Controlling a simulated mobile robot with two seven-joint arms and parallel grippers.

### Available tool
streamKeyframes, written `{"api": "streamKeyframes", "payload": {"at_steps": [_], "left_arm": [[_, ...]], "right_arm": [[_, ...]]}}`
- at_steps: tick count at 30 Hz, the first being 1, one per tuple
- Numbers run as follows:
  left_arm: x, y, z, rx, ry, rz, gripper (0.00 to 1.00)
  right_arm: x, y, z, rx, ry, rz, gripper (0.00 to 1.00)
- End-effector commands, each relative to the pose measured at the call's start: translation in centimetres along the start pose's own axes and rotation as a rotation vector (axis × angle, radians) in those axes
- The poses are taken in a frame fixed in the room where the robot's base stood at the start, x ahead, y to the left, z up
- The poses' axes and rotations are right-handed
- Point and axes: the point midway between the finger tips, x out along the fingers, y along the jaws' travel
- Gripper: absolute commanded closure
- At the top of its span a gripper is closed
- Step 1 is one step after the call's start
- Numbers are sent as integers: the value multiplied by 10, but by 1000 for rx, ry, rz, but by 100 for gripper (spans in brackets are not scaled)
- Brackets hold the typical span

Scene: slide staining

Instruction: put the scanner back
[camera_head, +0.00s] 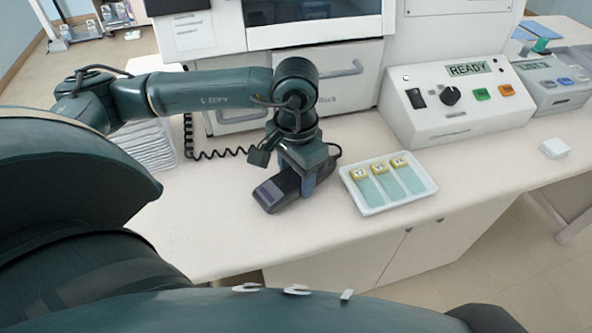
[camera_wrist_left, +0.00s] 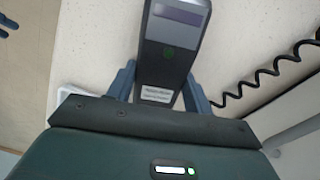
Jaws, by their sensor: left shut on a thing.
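The scanner (camera_head: 275,191) is a dark handheld device with a coiled black cord, near the front of the white bench. My left gripper (camera_head: 306,180) points down over it and is shut on it. The gripper hides part of the scanner in the head view, and I cannot tell whether the scanner touches the bench. No holder for it is clearly visible. My right gripper is not in view.
A white tray (camera_head: 374,209) with several yellow-labelled slides lies just right of the scanner. The coiled cord (camera_head: 215,154) runs left along the machine front. A control box (camera_head: 455,125) reading READY stands at the right.

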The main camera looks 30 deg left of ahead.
Motion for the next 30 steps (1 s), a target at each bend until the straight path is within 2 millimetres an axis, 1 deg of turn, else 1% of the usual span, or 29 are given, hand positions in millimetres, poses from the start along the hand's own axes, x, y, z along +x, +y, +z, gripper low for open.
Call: {"api": "streamKeyframes", "payload": {"at_steps": [4, 8, 9, 16, 22, 25, 26, 28, 30], "left_arm": [[-1, 0, -1, 0, 2, 0, 77], [5, 0, -1, 0, 3, 0, 77], [2, 0, -1, 0, 2, 0, 46], [2, 0, 0, 0, 2, 0, 27], [2, 0, 0, 0, 1, 0, 27], [-2, 0, 0, 0, 1, 0, 27], [-3, 0, 0, 0, 1, 0, 27], [-9, 0, -2, 0, 6, -1, 27], [-20, 0, -2, 1, 7, -2, 27]], "right_arm": [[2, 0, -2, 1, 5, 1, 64], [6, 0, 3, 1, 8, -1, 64], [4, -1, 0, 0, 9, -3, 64], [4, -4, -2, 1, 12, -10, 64], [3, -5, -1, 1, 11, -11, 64], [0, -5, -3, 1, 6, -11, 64], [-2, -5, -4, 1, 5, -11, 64], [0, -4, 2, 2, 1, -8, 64], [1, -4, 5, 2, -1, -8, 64]]}}
